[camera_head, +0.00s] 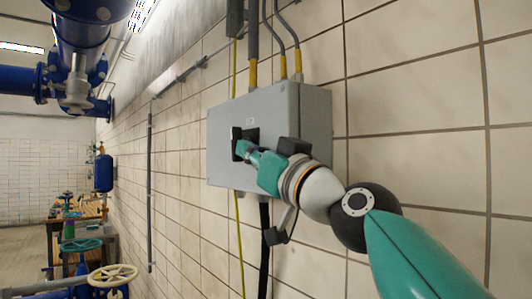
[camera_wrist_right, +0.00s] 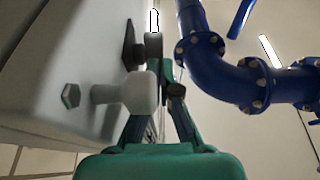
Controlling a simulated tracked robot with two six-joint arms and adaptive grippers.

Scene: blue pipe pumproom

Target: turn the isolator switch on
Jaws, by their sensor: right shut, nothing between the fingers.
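The isolator is a grey box (camera_head: 222,115) on the tiled wall in the head view. A black switch plate (camera_head: 236,133) is on its front face, with the handle partly hidden by my gripper. My right gripper (camera_head: 246,150) is shut and empty, its fingertips at the switch plate; I cannot tell whether they touch the handle. In the wrist view the box front (camera_wrist_right: 60,60) fills the left side, and a dark plate (camera_wrist_right: 129,45) with a knob stands out from it beyond my right gripper (camera_wrist_right: 165,82). A pale rounded fitting (camera_wrist_right: 128,94) hides part of one finger. My left gripper is not in view.
Conduits with yellow ends (camera_head: 253,72) enter the box top, and cables hang below it. Large blue pipes (camera_head: 80,30) are at upper left. A cream handwheel (camera_head: 113,275) and a wooden bench (camera_head: 75,213) are at lower left. The wall right of the box is bare.

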